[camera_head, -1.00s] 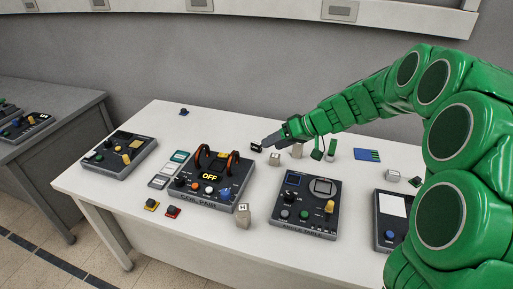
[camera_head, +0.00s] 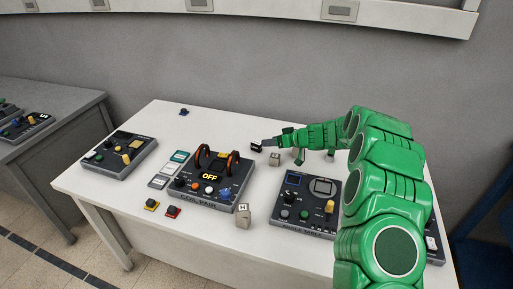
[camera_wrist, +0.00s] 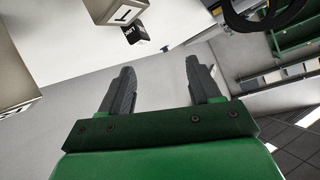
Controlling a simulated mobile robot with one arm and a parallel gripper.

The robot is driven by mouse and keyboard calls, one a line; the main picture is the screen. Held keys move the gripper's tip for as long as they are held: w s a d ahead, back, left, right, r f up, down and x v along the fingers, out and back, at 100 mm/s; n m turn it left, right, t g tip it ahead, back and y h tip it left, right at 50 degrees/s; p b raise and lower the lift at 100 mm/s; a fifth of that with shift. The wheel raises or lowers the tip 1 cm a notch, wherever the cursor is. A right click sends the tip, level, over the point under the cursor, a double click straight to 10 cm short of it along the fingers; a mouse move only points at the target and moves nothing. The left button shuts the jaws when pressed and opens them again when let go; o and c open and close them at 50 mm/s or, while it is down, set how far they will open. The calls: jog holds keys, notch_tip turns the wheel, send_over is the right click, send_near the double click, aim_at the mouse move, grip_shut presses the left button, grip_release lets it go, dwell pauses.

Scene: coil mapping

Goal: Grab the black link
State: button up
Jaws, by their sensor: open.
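The black link (camera_head: 256,146) is a small dark block on the white table, to the right of the coil pair device (camera_head: 209,182). In the wrist view the black link (camera_wrist: 134,33) shows white lettering and lies beyond my fingertips, up and slightly left of the gap. My gripper (camera_head: 267,142) is close to the link on its right side. In the wrist view my gripper (camera_wrist: 159,68) has its two fingers apart with nothing between them. The head view is too small to tell the exact gap to the link.
A beige block (camera_head: 275,159) stands close beside the link; a pale labelled block (camera_wrist: 118,11) borders it in the wrist view. Another lettered block (camera_head: 243,215) stands near the front. A device with a screen (camera_head: 308,203) is to the right.

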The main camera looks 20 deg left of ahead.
aim_at(259, 143)
jog(key=w+f, duration=0.2)
jog(key=f, duration=0.1)
jog(key=shift+w+t, duration=0.2)
jog(key=shift+t, duration=0.1)
jog(key=shift+x, duration=3.85)
jog(key=shift+w+r, duration=0.1)
jog(key=shift+w, duration=0.05)
grip_shut()
